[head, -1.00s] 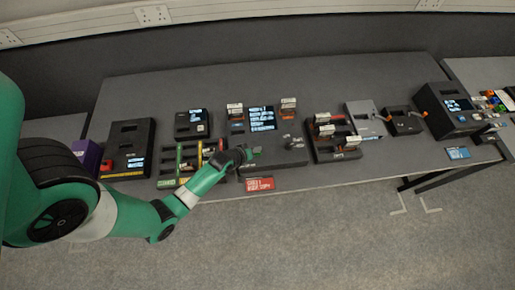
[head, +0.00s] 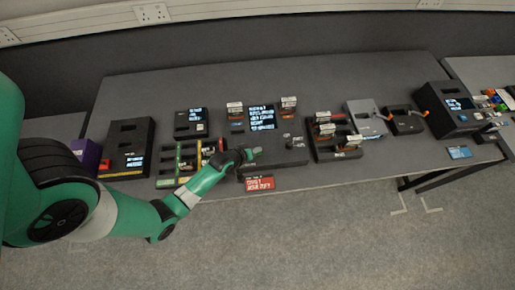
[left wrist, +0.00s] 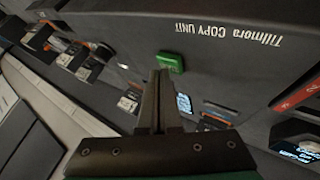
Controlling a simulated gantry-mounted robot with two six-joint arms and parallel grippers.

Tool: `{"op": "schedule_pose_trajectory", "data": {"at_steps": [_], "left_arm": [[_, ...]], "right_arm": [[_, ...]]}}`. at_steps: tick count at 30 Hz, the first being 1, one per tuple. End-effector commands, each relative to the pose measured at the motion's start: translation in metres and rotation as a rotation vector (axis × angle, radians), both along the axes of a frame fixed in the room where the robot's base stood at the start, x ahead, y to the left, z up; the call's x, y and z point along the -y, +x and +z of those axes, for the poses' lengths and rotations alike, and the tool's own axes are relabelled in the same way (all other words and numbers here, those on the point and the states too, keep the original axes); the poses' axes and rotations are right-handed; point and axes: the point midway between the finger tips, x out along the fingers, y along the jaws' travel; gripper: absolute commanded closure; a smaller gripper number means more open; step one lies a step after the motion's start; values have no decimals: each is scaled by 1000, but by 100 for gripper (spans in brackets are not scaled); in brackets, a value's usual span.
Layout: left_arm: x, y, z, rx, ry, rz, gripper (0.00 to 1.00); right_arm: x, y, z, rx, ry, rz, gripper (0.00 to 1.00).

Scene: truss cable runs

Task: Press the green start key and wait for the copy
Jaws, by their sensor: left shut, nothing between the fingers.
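The green start key (left wrist: 170,62) is a small raised block on the dark copy unit, whose face (left wrist: 215,60) carries the label "Tillmora COPY UNIT". In the head view the key (head: 257,150) shows just beyond my fingertips. My left gripper (head: 244,155) is shut and empty over the front left of the copy unit (head: 290,156). In the left wrist view the closed fingertips (left wrist: 162,74) are right beside the key; I cannot tell whether they touch it. The unit's screen (head: 261,117) is lit with several lines of text, too small to read. My right gripper is not in view.
A red card (head: 259,183) lies at the table's front edge. A rack with green and yellow strips (head: 168,167) stands left of the unit, a black rack of cartridges (head: 345,154) right of it. Bare table (head: 350,80) lies behind.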

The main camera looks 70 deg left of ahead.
Motion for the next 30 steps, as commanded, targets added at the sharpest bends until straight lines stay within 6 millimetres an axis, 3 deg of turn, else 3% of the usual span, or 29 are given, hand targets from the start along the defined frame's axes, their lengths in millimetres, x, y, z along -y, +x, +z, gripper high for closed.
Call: {"op": "schedule_pose_trajectory", "data": {"at_steps": [18,30], "left_arm": [[0,0,-8,-1,-1,0,100],[0,0,-1,-1,-1,0,100]], "right_arm": [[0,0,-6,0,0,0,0],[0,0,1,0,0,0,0]]}}
